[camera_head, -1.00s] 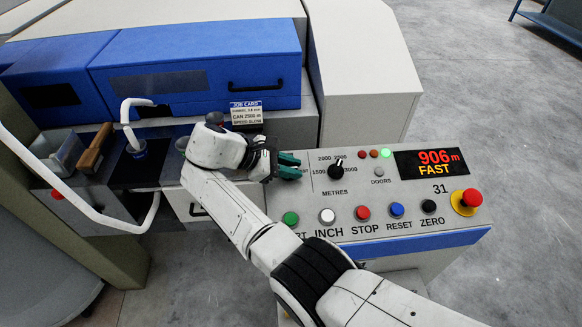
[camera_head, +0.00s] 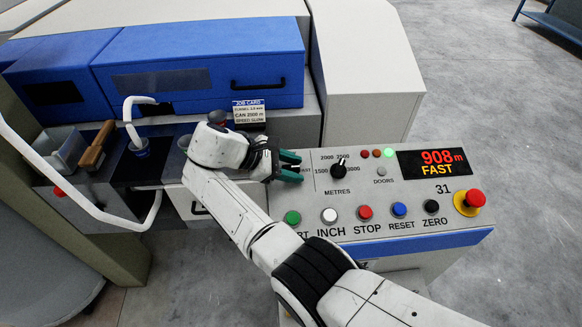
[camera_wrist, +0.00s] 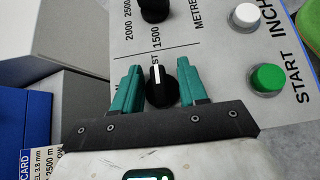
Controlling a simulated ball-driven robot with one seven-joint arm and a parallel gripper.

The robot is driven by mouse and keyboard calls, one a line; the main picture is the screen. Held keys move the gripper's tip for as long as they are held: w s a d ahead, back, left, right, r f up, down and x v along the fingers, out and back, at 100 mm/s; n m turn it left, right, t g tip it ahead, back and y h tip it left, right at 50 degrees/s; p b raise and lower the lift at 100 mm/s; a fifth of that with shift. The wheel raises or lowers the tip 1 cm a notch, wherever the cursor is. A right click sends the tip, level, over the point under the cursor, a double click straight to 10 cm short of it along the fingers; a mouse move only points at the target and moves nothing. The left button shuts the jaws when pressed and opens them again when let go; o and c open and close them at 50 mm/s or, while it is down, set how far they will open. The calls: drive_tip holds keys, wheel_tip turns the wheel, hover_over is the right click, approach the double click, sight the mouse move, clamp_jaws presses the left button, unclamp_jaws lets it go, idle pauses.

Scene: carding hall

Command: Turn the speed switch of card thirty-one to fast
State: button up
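The control panel (camera_head: 330,240) of card 31 carries the speed switch, a black knob (camera_wrist: 161,84) with a white pointer line, seen in the wrist view. The pointer aims at a partly hidden label ending in "ST". The display (camera_head: 434,163) reads 908 m and FAST. My gripper (camera_wrist: 162,72) is open, with its teal fingers on either side of the knob; a gap shows at the left finger, and the right finger is very near it.
The metres knob (camera_head: 338,170) stands just right of my gripper. A row of buttons, including green START (camera_head: 292,217) and red STOP (camera_head: 365,212), lies along the front. A red emergency stop (camera_head: 474,198) is at right. A job card (camera_head: 249,112) stands behind.

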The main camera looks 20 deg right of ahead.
drive_tip(key=shift+r, duration=0.1)
drive_tip(key=v, duration=1)
drive_tip(key=shift+a, duration=0.35)
drive_tip(key=shift+r, duration=0.15)
